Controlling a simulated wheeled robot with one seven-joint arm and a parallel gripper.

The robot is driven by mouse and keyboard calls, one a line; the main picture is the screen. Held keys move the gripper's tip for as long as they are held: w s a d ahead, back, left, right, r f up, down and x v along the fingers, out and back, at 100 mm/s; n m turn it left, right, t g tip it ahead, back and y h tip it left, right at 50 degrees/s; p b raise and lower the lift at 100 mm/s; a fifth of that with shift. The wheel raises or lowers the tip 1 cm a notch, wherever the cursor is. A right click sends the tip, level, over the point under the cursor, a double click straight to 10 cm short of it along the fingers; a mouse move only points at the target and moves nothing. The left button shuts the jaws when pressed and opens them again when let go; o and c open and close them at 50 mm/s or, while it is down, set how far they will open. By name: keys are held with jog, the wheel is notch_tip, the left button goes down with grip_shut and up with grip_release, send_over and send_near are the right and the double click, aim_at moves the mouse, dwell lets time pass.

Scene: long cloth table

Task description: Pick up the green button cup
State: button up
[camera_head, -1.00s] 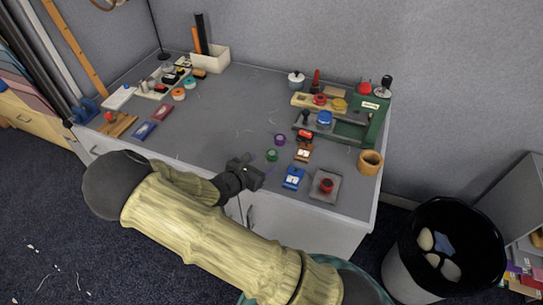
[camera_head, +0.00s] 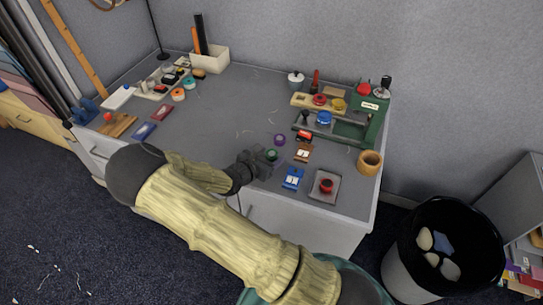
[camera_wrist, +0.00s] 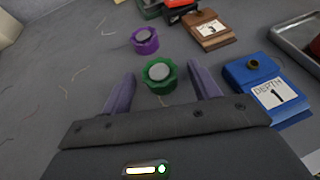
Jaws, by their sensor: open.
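The green button cup (camera_wrist: 159,90) is a small scalloped green ring with a grey top, standing on the grey table in the wrist view. It lies between the two open fingers of my gripper (camera_wrist: 162,88), with a gap on either side. In the head view the green cup (camera_head: 272,155) shows right at the tip of my gripper (camera_head: 264,160). A purple cup (camera_wrist: 145,40) of the same shape stands just beyond it, and it also shows in the head view (camera_head: 280,140).
A blue block (camera_wrist: 258,82) marked "DEPTH 1" stands close on the right. A brown block (camera_wrist: 207,32) is behind it. A grey tray with a red knob (camera_head: 325,186) lies near the front right edge. The table to the left is mostly clear.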

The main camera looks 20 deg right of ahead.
aim_at(269, 157)
jog(key=c, duration=1.1)
jog(key=shift+o, duration=0.2)
jog(key=shift+d, duration=0.1)
jog(key=shift+r, duration=0.1)
notch_tip(269, 157, up, 10)
